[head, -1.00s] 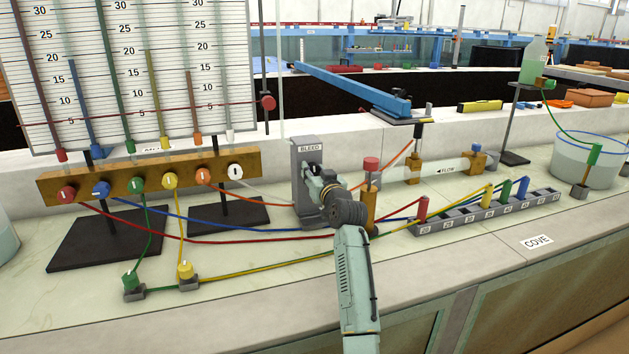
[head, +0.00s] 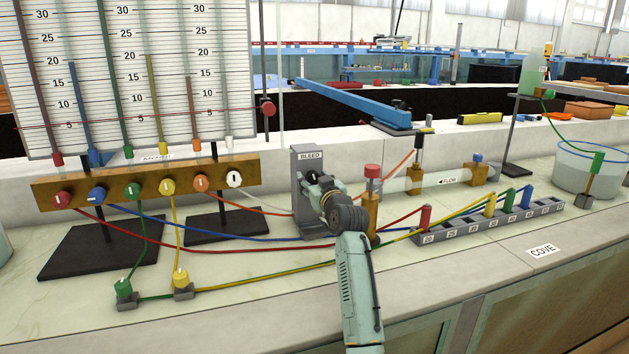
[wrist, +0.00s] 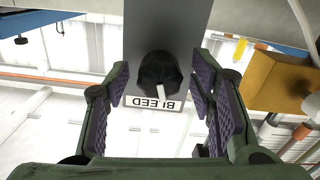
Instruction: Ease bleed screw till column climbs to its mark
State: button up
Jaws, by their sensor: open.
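The grey bleed block (head: 307,158), labelled BLEED, stands upright on the bench right of the manometer. In the wrist view its black bleed screw knob (wrist: 160,74) has a white pointer line and shows between my two fingers, with a gap on each side. My gripper (wrist: 160,85) is open; in the head view my gripper (head: 315,182) is at the front of the block and hides the knob. The manometer board (head: 75,110) carries several coloured columns at different heights, including a tall red one and a short pale one (head: 228,146). A thin red line (head: 150,117) crosses them low down.
A brass manifold (head: 120,185) with coloured valve knobs stands at left. Coloured tubes cross the bench, running to a numbered grey port strip (head: 470,228). A red-capped brass post (head: 372,195) stands close right of my gripper. Bare bench (head: 250,305) lies in front.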

jog(key=v, duration=1.2)
dwell(1.0)
jog(key=w+a+m+p, duration=0.1)
jog(key=w, duration=0.2)
jog(key=w+a+m+p, duration=0.1)
jog(key=w+m, duration=0.1)
jog(key=w, duration=0.2)
jog(key=w+a+m+p, duration=0.1)
jog(key=w, duration=0.2)
jog(key=shift+w+a+r+m, duration=0.15)
jog(key=shift+w+a+m, duration=0.05)
jog(key=shift+w+m, duration=0.15)
jog(key=shift+x, duration=0.8)
